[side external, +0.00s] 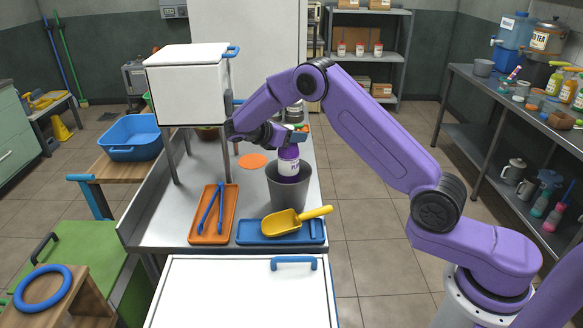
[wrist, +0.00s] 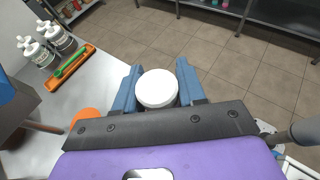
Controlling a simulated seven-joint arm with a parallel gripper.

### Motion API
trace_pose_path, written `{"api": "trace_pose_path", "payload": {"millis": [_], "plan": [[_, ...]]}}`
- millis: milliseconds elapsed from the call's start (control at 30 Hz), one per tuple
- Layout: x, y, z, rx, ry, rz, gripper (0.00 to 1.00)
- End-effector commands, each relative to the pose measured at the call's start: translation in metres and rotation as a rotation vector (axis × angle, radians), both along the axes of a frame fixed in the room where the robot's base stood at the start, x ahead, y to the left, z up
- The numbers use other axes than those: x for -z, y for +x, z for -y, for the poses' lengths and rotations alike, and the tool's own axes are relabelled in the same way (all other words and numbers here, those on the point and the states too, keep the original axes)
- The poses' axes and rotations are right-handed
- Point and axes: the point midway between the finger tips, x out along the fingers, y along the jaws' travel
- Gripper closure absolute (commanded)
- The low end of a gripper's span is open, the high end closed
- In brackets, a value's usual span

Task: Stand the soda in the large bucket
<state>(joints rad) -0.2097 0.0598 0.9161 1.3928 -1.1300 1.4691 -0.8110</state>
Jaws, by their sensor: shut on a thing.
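The soda (side external: 289,166) is a purple bottle with a white label. My gripper (side external: 293,137) is shut on its upper part. The soda hangs about upright at the mouth of the large grey bucket (side external: 288,200), its lower end overlapping the opening; I cannot tell whether it touches the bucket's inside. In the wrist view the soda's round white top (wrist: 157,88) sits between the blue fingers of my gripper (wrist: 158,80). The bucket is not distinguishable in the wrist view.
A blue tray (side external: 247,232) with a yellow scoop (side external: 284,222) lies in front of the bucket. An orange tray (side external: 201,232) with blue tongs is at its left. A white box on legs (side external: 186,92) stands behind left. An orange disc (side external: 253,161) lies behind the bucket.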

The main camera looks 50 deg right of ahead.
Motion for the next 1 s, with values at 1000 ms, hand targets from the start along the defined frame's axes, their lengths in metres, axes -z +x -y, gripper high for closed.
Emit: {"api": "trace_pose_path", "payload": {"millis": [1000], "plan": [[0.066, 0.001, 0.000, 0.000, -0.001, 0.002, 1.00]]}}
